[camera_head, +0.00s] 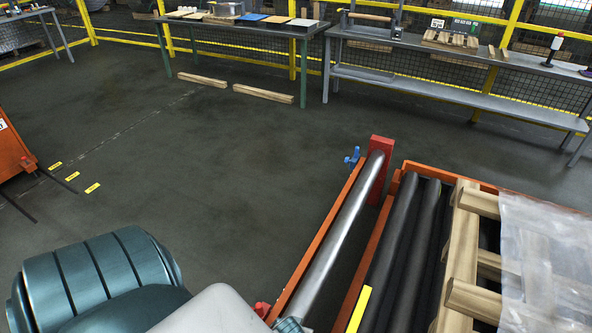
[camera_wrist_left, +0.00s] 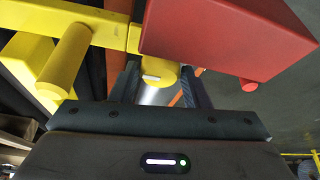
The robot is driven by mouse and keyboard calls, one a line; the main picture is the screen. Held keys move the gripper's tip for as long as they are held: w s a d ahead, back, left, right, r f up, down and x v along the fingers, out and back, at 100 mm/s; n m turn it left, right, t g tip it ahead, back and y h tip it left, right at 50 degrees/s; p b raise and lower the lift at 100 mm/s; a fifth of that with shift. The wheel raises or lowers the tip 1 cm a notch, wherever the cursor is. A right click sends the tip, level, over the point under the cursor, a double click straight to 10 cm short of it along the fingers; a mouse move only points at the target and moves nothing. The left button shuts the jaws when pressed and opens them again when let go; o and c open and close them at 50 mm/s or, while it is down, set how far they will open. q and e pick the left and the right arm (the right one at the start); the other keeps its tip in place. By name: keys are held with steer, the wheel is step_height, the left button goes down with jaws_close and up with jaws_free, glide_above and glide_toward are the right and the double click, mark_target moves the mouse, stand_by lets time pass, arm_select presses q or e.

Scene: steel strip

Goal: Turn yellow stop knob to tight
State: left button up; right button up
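The yellow stop knob (camera_wrist_left: 158,74) is a round yellow piece with a short white mark, below a yellow bar (camera_wrist_left: 105,28) in the left wrist view. My left gripper (camera_wrist_left: 157,82) has its two dark fingers apart, one on each side of the knob. A narrow gap seems to show beside the knob; contact is not clear. In the head view neither the yellow knob nor my left gripper's fingers can be seen. My right gripper is in neither view.
A red block (camera_wrist_left: 222,38) sits right beside the knob, and a yellow peg (camera_wrist_left: 67,60) stands to the left. In the head view a steel roller (camera_head: 336,232) has a blue knob (camera_head: 352,156) and a red knob (camera_head: 262,309) beside it. Wooden pallet slats (camera_head: 462,240) lie right; floor at left is open.

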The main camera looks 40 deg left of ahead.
arm_select(q)
steer(key=c, duration=0.5)
steer(key=shift+r, duration=0.1)
steer(key=shift+r+m+h+p, duration=0.1)
steer(key=shift+m+h+p, duration=0.2)
steer(key=shift+m+p, duration=0.65)
steer(key=shift+a+m+t+h+p, duration=0.1)
steer(key=shift+m+t+h+p, duration=0.25)
steer(key=shift+m, duration=0.4)
steer(key=shift+m+h+p, duration=0.3)
steer(key=shift+m+h, duration=0.15)
steer(key=shift+m, duration=0.65)
steer(key=shift+m+h, duration=0.3)
steer(key=shift+m, duration=0.9)
